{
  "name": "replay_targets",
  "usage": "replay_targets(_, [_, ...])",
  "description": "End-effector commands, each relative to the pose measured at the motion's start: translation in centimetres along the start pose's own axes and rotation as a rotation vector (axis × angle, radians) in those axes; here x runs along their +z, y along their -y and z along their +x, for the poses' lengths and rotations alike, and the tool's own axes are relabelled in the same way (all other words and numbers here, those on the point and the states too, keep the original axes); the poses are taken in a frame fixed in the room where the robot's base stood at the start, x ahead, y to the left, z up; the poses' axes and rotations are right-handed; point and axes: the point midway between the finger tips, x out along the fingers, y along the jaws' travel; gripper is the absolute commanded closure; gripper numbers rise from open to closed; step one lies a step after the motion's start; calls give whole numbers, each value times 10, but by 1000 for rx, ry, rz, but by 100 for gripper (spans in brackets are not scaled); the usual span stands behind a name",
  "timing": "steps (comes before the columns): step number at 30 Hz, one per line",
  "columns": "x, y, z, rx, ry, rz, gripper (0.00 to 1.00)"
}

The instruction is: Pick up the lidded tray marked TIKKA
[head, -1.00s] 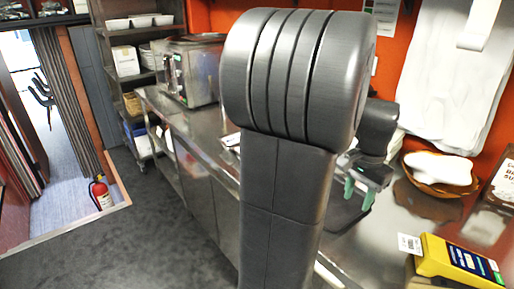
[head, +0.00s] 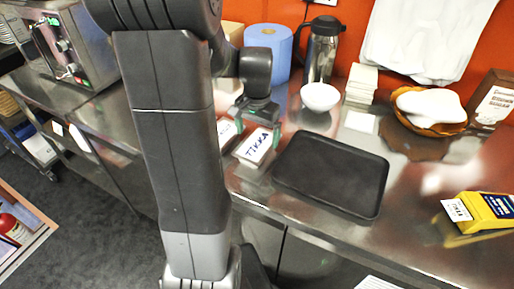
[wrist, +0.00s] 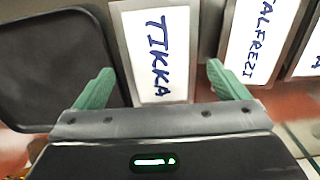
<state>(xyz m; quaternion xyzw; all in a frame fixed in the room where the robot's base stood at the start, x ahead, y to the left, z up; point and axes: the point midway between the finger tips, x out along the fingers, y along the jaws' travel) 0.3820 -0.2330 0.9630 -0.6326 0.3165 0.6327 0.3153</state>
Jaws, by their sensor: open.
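The lidded tray marked TIKKA (head: 257,146) lies on the steel counter, left of a black tray (head: 331,175). Its white lid with blue lettering also shows in the wrist view (wrist: 157,52). My gripper (head: 258,115) is open above it, with its green fingers apart. In the wrist view my gripper (wrist: 158,88) has one finger on each side of the TIKKA tray's near end. I cannot tell the height between fingers and tray.
A tray marked with letters ending ALFREZI (wrist: 260,38) lies close beside it, with another labelled tray (wrist: 308,50) beyond. A white bowl (head: 320,97), flask (head: 321,50) and blue roll (head: 268,50) stand behind. A yellow device (head: 484,211) is at right.

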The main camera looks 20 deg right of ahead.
Motion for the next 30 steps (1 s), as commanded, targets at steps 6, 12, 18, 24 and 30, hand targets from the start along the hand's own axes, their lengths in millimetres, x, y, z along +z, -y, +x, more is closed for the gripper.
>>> replay_targets(6, [-1,0,29,2,5,0,6])
replay_targets(12, [-2,0,49,1,2,0,6])
replay_targets(18, [-2,0,50,0,0,0,6])
replay_targets(24, [-2,0,50,0,1,0,37])
replay_targets(30, [-2,0,50,0,0,0,52])
